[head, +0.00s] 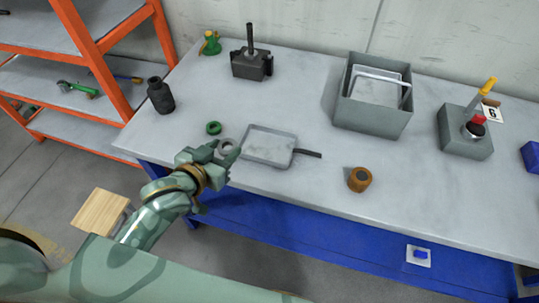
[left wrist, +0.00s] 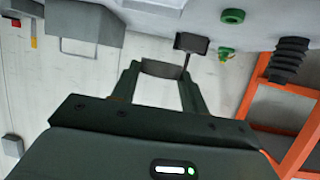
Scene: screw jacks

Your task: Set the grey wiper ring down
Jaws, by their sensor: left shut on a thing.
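My left gripper (head: 222,150) is shut on the grey wiper ring (head: 226,146), over the front left part of the bench top (head: 310,180). In the left wrist view the ring (left wrist: 162,69) sits between the two fingertips of this gripper (left wrist: 160,72). I cannot tell from these frames whether the ring touches the bench or hangs just above it. A green ring (head: 214,128) lies just behind it. A shallow grey tray (head: 270,160) with a dark handle lies just to its right. My right gripper is in neither view.
A black ribbed bellows (head: 160,95), a dark screw jack (head: 251,65) and a green part (head: 210,44) stand behind. A grey bin (head: 368,115), a brown cylinder (head: 360,179) and a lever box (head: 464,140) stand right. Orange shelving (head: 95,60) is left. The bench between tray and bin is clear.

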